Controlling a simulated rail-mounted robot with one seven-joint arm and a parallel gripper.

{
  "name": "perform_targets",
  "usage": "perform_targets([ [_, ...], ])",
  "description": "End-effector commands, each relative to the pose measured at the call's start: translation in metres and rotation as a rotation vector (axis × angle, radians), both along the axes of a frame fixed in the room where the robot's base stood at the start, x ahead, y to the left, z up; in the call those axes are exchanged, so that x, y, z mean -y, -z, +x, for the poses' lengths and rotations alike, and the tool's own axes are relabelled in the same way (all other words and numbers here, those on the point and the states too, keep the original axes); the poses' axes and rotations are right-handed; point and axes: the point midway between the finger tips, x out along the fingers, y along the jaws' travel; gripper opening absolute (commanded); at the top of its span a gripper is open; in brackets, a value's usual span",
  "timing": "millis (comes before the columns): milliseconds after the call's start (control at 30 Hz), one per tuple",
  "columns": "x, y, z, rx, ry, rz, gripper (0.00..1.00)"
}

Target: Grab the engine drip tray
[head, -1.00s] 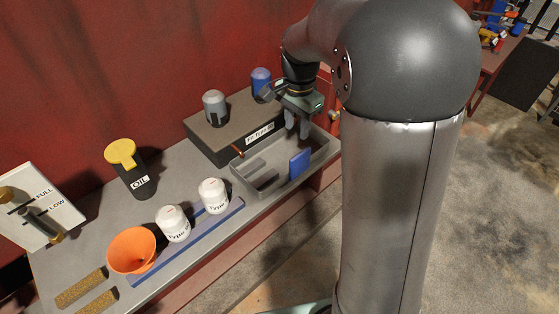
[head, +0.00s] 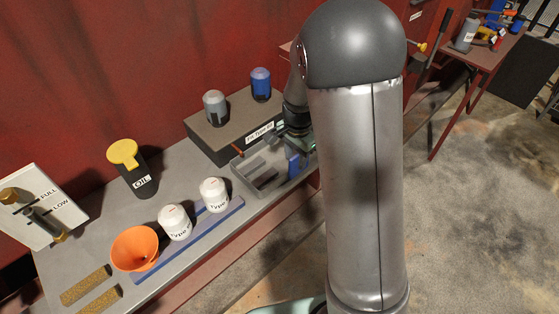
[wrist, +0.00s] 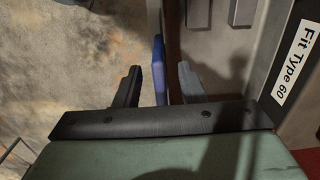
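The engine drip tray, a grey open tray with raised inner parts (head: 262,191), sits on the bench below the dark block. An upright blue plate (head: 293,162) stands at its front edge. My gripper (head: 292,148) is lowered over the right part of the tray, partly hidden by my arm. In the wrist view my gripper (wrist: 158,86) is open, with one finger on each side of the blue plate (wrist: 158,62). Narrow gaps show between the plate and both fingers. The tray's right end is hidden in the head view.
A dark block labelled "Fit Type 60" (head: 222,133) stands behind the tray, bearing a grey-capped (head: 214,107) and a blue-capped canister (head: 260,84). White filters (head: 214,194), an orange funnel (head: 134,249) and an oil bottle (head: 132,172) stand to the left. Floor in front is clear.

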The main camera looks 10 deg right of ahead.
Motion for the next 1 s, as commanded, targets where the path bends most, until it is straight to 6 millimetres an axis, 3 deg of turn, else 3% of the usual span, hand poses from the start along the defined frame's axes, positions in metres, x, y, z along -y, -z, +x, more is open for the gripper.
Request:
perform_targets([
  [100, 0.0001, -0.0001, -0.0001, 0.0, 0.0, 0.0, 0.36],
  [233, 0.0001, -0.0002, 0.0, 0.0, 0.0, 0.0, 0.03],
  [267, 0.0001, -0.0002, 0.0, 0.0, 0.0, 0.0, 0.0],
  [1000, 0.0001, -0.0007, 0.0002, 0.0, 0.0, 0.0, 0.0],
])
